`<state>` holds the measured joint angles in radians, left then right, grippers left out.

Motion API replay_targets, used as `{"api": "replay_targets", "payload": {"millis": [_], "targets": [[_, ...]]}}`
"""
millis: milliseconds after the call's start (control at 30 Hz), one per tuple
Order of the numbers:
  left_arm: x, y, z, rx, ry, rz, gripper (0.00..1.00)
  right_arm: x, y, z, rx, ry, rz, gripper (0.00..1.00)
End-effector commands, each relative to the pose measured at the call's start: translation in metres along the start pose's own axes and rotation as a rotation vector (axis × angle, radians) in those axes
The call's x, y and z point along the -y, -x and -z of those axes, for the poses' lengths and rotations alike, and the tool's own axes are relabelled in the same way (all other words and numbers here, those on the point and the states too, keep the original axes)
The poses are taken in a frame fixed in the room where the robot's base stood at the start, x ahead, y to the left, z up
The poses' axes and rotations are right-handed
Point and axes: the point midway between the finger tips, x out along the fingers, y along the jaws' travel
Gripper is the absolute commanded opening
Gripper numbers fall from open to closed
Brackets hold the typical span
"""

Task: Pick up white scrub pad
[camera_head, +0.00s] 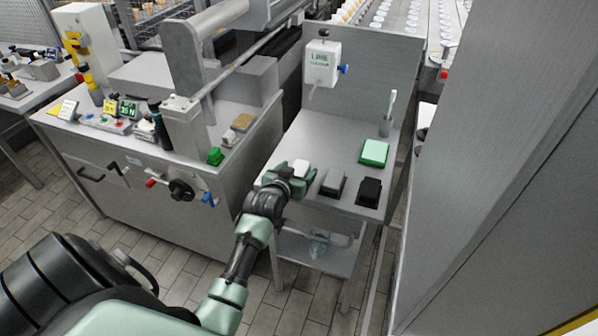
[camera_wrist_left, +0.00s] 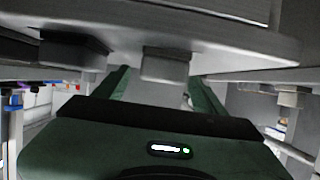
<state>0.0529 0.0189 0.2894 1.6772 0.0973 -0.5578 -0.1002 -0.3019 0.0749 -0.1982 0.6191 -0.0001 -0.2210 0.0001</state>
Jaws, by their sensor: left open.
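The white scrub pad (camera_head: 301,167) lies near the front left of the grey side table (camera_head: 335,140). My left gripper (camera_head: 294,173) is open at the table's front edge, with its green fingers around the pad's near part. In the left wrist view, which looks upside down, a pale block (camera_wrist_left: 165,66), seemingly the white pad, shows between the open green fingers (camera_wrist_left: 160,88). Any contact between fingers and pad cannot be made out. My right gripper is not in view.
A grey pad (camera_head: 333,183) and a black pad (camera_head: 369,191) lie close to the right of the white one. A dispenser (camera_head: 321,63) is on the back panel. The table's middle is clear.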

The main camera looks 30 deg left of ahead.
Motion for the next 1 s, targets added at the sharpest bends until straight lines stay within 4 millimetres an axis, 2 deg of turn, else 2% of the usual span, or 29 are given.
{"api": "replay_targets", "payload": {"millis": [100,367,467,600,633,867,1000], "targets": [[0.0007,-0.0123,0.0003,0.0,0.0,0.001,0.71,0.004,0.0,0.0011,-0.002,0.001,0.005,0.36],[0.0007,-0.0154,-0.0003,0.0,0.0,0.001,0.71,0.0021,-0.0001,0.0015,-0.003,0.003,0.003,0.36],[0.0006,-0.0153,-0.0003,0.0,0.0,0.001,0.49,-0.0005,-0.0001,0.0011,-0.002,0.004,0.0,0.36],[0.0006,-0.0152,-0.0004,0.0,0.0,0.001,0.1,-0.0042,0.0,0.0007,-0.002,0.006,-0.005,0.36],[0.0006,-0.0151,-0.0004,0.0,0.0,0.001,0.07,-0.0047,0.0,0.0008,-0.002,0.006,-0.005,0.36],[0.0006,-0.0149,0.0,0.0,0.0,0.001,0.07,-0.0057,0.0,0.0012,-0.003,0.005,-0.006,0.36],[0.0005,-0.0127,0.0066,-0.003,-0.001,0.001,0.07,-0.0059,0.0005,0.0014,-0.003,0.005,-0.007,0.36]]}}
